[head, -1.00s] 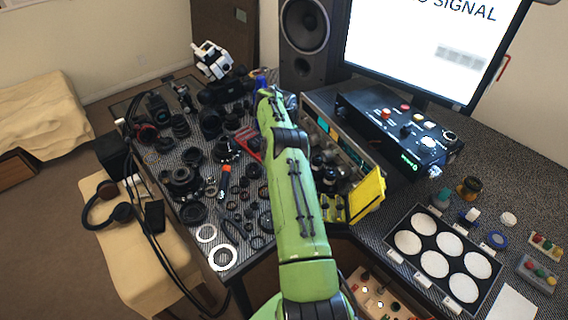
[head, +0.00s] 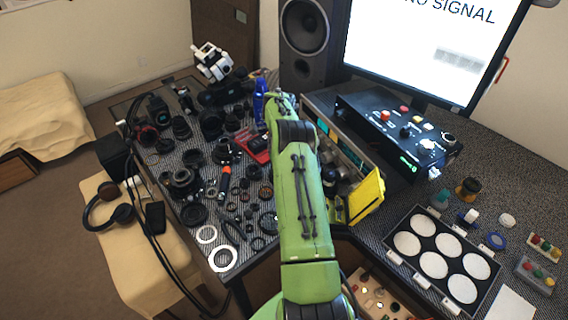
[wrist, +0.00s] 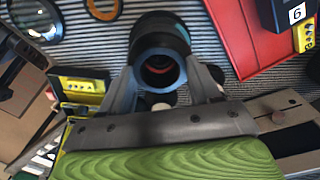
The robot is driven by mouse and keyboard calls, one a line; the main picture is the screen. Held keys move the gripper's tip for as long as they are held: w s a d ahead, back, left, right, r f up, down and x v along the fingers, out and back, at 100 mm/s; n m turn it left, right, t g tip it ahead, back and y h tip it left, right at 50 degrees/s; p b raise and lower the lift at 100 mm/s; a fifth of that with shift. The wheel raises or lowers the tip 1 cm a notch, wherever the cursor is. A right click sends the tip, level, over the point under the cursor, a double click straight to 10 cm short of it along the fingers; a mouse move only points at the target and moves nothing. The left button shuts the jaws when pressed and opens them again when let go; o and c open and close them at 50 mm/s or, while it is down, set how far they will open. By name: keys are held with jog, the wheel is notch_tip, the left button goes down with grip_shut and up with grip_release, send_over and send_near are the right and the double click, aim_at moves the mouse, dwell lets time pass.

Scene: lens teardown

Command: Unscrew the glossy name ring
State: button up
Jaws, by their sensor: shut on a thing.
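In the wrist view a black cylindrical lens part (wrist: 158,28) stands between the fingers of my gripper (wrist: 164,74), its open end toward the camera. A glossy dark rim circles the opening, and a reddish ring shows inside. The fingers are closed on its two sides. I cannot tell whether that rim is the name ring, as no lettering is readable. In the head view my green arm (head: 305,210) reaches over the workbench and hides the gripper and the held part.
Several loose rings and lens parts cover the striped mat (head: 217,259) left of my arm. A red tray (wrist: 262,42) lies right of the gripper, and it also shows in the head view (head: 256,146). A blue bottle (head: 260,102) and a yellow-edged box (head: 367,194) stand near the arm.

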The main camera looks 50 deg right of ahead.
jog(key=n, duration=0.4)
notch_tip(320, 180, up, 6)
jog(key=p, duration=0.4)
dwell(0.5)
